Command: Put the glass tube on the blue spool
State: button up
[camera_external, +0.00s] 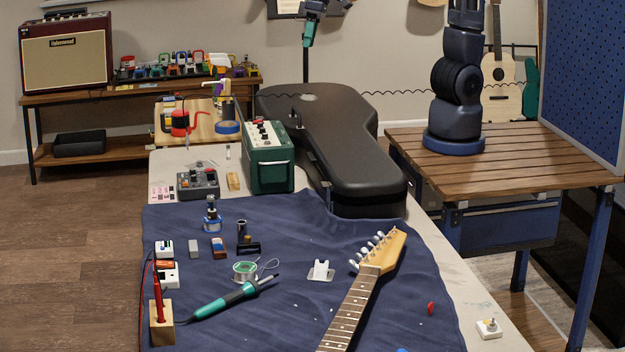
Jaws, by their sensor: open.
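A small blue spool (212,227) with a pale band stands upright on the dark blue cloth, left of the middle. A dark, narrow-topped piece (211,211) stands upright on or directly behind it; I cannot tell which, nor what it is. Just right of the spool, a small dark grey cylinder (242,229) stands upright and looks like the glass tube, though it is too small to be sure. My arm rises from the wooden table at the right and leaves the top of the picture.
A black lying piece (248,249), a teal solder spool (245,270), a soldering iron (232,299) and a guitar neck (350,310) lie on the cloth (300,225). A green amplifier (268,165) and a black guitar case (340,150) stand behind.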

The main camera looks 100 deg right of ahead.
jog(key=s+d+r+n+t, duration=0.1)
jog(key=s+d+n, duration=0.1)
jog(key=s, duration=0.9)
jog(key=s+d+r+n+h, duration=0.1)
jog(key=s+d+n, duration=0.1)
jog(key=s, duration=0.9)
jog(key=shift+s+d+t, duration=0.35)
jog(key=shift+t, duration=0.05)
jog(key=shift+r, duration=0.1)
